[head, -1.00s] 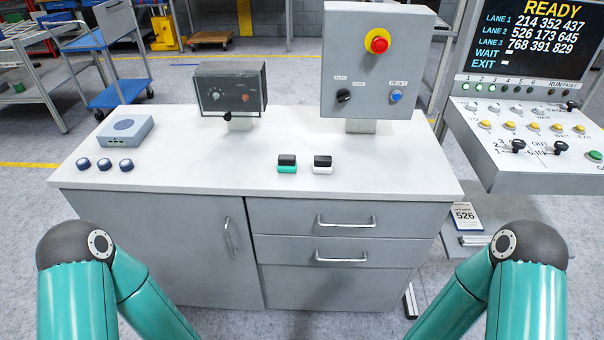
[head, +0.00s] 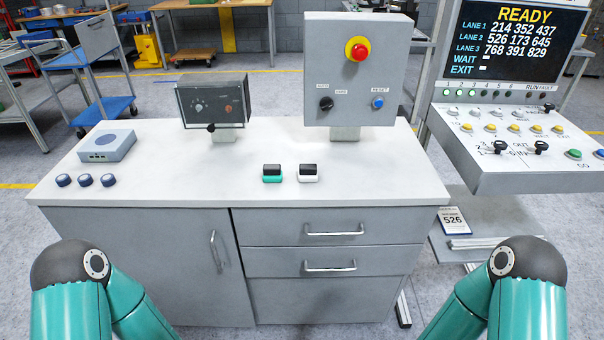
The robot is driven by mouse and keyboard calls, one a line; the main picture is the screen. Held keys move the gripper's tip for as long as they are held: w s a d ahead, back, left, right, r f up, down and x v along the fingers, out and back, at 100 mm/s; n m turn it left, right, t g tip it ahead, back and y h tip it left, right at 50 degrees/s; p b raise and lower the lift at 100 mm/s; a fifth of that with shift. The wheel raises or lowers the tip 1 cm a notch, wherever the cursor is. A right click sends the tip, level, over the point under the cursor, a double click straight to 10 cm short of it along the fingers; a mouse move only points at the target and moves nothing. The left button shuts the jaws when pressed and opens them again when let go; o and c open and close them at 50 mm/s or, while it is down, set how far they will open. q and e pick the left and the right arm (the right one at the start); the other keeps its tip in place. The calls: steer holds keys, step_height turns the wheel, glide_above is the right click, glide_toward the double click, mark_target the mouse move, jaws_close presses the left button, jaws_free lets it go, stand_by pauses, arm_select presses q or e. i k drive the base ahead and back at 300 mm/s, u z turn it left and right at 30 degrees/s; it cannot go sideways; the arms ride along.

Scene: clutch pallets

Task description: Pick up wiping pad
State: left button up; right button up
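Two small pads with black tops lie side by side near the middle of the white countertop (head: 350,180). One is a pad with a teal-green lower part (head: 272,179); to its right is a pad with a white lower part (head: 308,178). I cannot tell from the picture which one is the wiping pad. Only my teal arm links show at the lower left and lower right. Both grippers are out of the picture, and nothing touches the pads.
A grey box (head: 107,146) and several dark round knobs (head: 86,180) sit at the counter's left. A dial box (head: 212,101) and a panel with a red button (head: 357,49) stand at the back. A READY console (head: 500,150) is at the right. The counter's front is clear.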

mark_target(308, 172)
steer(key=u, duration=0.7)
steer(key=i, duration=0.75)
steer(key=z, duration=0.2)
